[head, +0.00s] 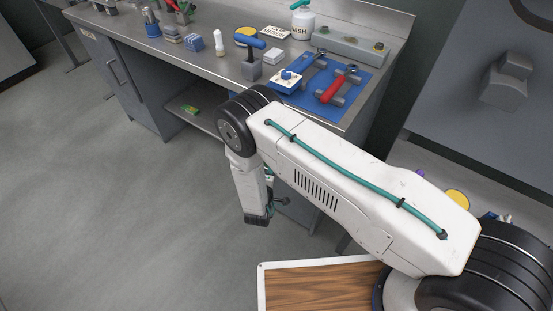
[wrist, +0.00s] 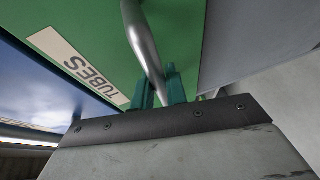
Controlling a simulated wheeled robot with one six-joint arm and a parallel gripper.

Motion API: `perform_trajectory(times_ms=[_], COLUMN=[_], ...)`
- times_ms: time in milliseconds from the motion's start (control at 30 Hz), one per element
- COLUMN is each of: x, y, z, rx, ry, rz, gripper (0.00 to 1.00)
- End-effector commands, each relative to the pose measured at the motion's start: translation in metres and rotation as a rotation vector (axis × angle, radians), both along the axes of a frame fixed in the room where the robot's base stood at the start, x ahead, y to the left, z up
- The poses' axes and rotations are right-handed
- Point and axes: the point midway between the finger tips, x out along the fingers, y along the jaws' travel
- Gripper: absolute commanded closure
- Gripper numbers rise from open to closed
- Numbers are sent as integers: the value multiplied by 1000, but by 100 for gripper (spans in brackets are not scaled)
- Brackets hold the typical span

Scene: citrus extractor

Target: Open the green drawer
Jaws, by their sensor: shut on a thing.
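The green drawer front (wrist: 85,30) fills the upper left of the wrist view and bears a "TUBES" label (wrist: 75,62). A silver bar handle (wrist: 142,40) runs down from the top edge toward my gripper (wrist: 160,88). My gripper's two teal fingers are shut on the lower part of this handle. In the head view my white arm reaches down in front of the bench, and its link hides the green drawer there. The contact of the fingers with the handle is partly hidden. I cannot tell how far the drawer stands out.
The floor (head: 110,210) at left is clear.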

Motion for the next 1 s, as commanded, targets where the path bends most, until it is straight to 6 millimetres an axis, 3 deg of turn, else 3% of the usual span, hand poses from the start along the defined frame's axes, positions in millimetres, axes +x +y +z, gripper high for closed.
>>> perform_trajectory(times_ms=[1000], x=[-30], y=[24], z=[0], rx=[1], ry=[1], rz=[2], gripper=[100])
